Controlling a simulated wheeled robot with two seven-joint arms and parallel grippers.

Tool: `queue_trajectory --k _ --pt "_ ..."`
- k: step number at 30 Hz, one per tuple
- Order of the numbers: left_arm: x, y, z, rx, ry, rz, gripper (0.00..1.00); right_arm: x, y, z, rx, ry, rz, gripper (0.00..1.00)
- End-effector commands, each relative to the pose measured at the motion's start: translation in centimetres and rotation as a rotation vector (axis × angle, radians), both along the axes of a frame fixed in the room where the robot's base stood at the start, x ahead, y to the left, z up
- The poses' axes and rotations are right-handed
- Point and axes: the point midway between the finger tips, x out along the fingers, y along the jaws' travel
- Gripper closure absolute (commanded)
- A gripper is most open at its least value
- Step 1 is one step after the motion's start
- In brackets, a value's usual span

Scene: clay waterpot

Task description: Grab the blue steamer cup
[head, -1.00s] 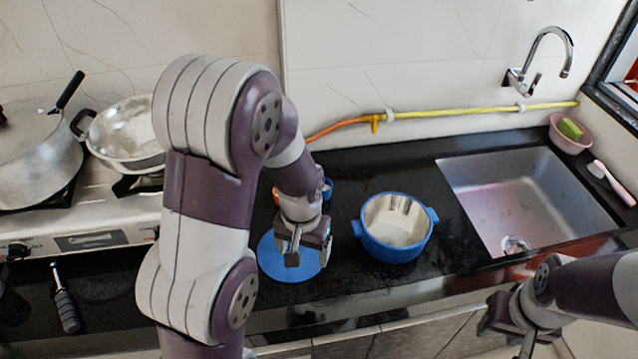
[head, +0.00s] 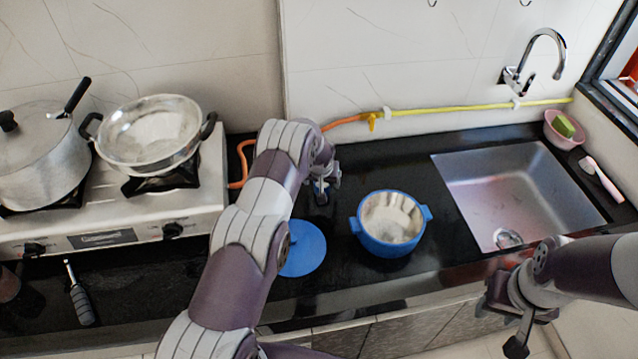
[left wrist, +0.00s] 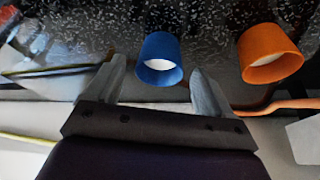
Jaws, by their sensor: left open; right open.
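The small blue steamer cup (left wrist: 160,58) shows in the left wrist view, its pale opening facing the camera, between the spread fingers of my left gripper (left wrist: 158,78). The fingers flank it but are not closed on it. My right gripper (head: 502,322) is open and empty at the counter's front edge, lower right.
An orange cup (left wrist: 271,54) stands beside the blue one; my arm hides it in the head view. A blue pot (head: 391,224) and a flat blue lid (head: 302,250) lie nearby. The hose (head: 440,112) runs along the wall. The sink (head: 515,195) is right, the stove (head: 190,208) left.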

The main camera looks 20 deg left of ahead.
Motion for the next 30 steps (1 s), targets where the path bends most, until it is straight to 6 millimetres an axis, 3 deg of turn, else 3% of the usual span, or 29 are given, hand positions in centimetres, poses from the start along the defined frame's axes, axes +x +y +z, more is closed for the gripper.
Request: queue_trajectory --k 4,11,16,26,30 --pt "0.7 0.2 -1.6 0.0 0.0 0.001 0.18 0.0 0.0 0.4 0.0 0.0 0.0 0.57" --pt "0.7 0.1 -1.7 0.0 -0.002 0.0 0.18 0.0 0.0 0.3 0.0 0.0 0.0 0.57" --pt "0.7 0.0 -1.6 0.002 -0.003 -0.001 0.71 0.0 0.0 0.3 0.0 0.0 0.0 0.57" --pt "0.7 0.0 -1.4 0.001 -0.003 0.0 0.72 0.0 0.0 0.2 0.0 0.0 0.0 0.57" --pt "0.8 0.1 -0.3 0.001 -0.006 0.0 0.72 0.0 0.0 -0.3 0.0 0.0 0.0 0.57"
